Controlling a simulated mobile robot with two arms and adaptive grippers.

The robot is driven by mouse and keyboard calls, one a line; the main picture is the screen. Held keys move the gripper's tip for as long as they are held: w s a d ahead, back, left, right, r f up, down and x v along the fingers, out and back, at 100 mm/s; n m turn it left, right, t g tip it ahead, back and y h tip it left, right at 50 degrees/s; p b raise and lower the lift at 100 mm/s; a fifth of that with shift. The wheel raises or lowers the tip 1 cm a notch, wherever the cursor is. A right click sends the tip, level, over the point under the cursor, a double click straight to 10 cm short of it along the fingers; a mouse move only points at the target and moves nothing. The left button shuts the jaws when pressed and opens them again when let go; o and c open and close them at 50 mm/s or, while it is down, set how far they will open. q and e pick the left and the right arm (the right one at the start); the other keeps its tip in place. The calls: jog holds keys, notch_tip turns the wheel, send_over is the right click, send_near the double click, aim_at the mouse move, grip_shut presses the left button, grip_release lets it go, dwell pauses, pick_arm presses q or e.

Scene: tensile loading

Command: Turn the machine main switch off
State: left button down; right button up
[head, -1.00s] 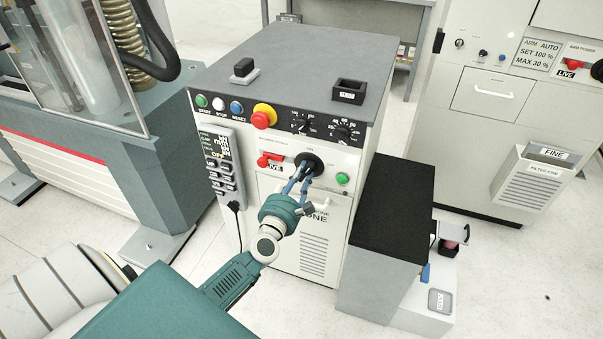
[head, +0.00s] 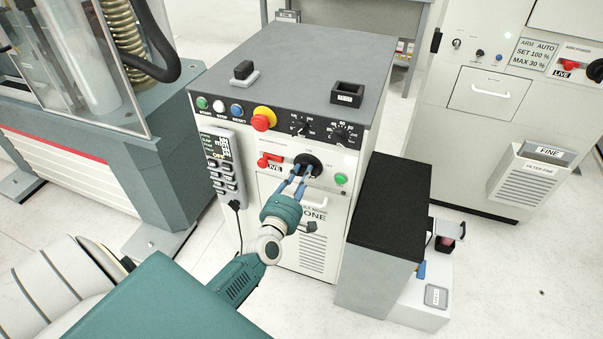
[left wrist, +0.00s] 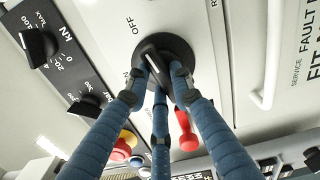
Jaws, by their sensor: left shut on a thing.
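The main switch (head: 311,160) is a black rotary knob on a round black disc on the grey cabinet's front. It also shows in the left wrist view (left wrist: 183,50), with OFF and ON printed beside it. My left gripper (head: 300,180) has its blue fingers closed around the knob, reaching in from below; its fingers fill the middle of the left wrist view (left wrist: 162,85). A light mark shows on the knob between the fingers, but I cannot tell exactly which label it points to. The fingers hide part of the knob. My right gripper is out of view.
A red lever (head: 268,160) with a LIVE label is left of the switch, and a green button (head: 341,179) is right. A red and yellow emergency button (head: 263,119) and black dials (head: 342,134) sit above. A black-topped box (head: 395,205) stands right of the cabinet.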

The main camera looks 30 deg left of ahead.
pick_arm(q)
jog(key=shift+d+m, duration=0.1)
jog(key=shift+m, duration=1)
jog(key=shift+f+p, duration=0.1)
jog(key=shift+p, duration=0.2)
jog(key=c, duration=1.5)
grip_release()
jog(key=v, duration=1.2)
jog(key=shift+s, duration=0.1)
